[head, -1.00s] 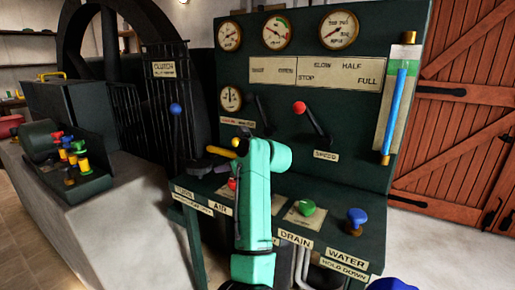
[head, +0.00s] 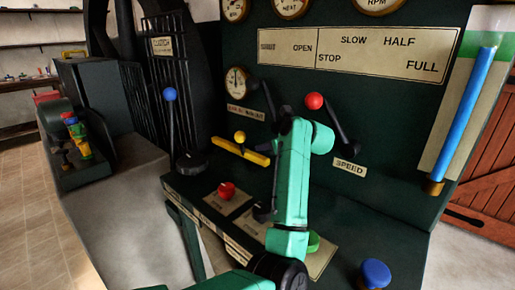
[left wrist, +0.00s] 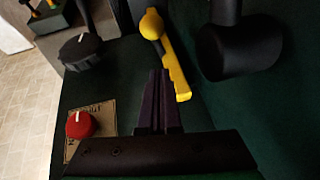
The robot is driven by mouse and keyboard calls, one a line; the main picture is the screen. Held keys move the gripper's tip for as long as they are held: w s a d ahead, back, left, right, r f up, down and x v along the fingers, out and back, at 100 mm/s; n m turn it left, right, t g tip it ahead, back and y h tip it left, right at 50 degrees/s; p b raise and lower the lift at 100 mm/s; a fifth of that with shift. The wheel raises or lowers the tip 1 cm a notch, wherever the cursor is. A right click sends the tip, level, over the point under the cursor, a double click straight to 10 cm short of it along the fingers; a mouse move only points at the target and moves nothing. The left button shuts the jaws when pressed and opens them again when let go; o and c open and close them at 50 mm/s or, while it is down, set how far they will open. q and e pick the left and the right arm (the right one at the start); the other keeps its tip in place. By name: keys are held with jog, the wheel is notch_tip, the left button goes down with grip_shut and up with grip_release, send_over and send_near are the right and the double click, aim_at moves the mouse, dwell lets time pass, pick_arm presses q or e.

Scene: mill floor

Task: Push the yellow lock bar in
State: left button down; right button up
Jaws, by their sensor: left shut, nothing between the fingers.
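The yellow lock bar (head: 240,151) lies at the foot of the green panel, with a yellow ball knob (head: 239,136) above it. In the left wrist view the bar (left wrist: 176,70) slants down from its knob (left wrist: 151,24). My left gripper (left wrist: 160,75) is shut and empty, its dark fingers pointing towards the bar, with the tips just left of its lower end. I cannot tell whether they touch. In the head view my teal arm (head: 294,180) stands upright to the right of the bar, and the fingers are not clearly visible. My right gripper is out of view.
A blue-topped lever (head: 169,95) stands left of the bar. A red knob (head: 227,191) is in front of it, also in the wrist view (left wrist: 80,124). A red-topped speed lever (head: 315,101), green knob (head: 314,242) and blue knob (head: 375,273) are to the right.

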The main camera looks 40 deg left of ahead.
aim_at(243, 150)
pick_arm(q)
jog(key=x, duration=0.8)
jog(key=shift+a+f+p, duration=0.15)
jog(key=shift+a+p, duration=0.15)
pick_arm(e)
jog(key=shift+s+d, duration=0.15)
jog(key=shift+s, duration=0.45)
pick_arm(q)
jog(key=a+b, duration=0.1)
jog(key=a, duration=0.6)
jog(key=shift+s+a, duration=0.2)
jog(key=shift+a, duration=0.1)
jog(key=shift+r, duration=0.25)
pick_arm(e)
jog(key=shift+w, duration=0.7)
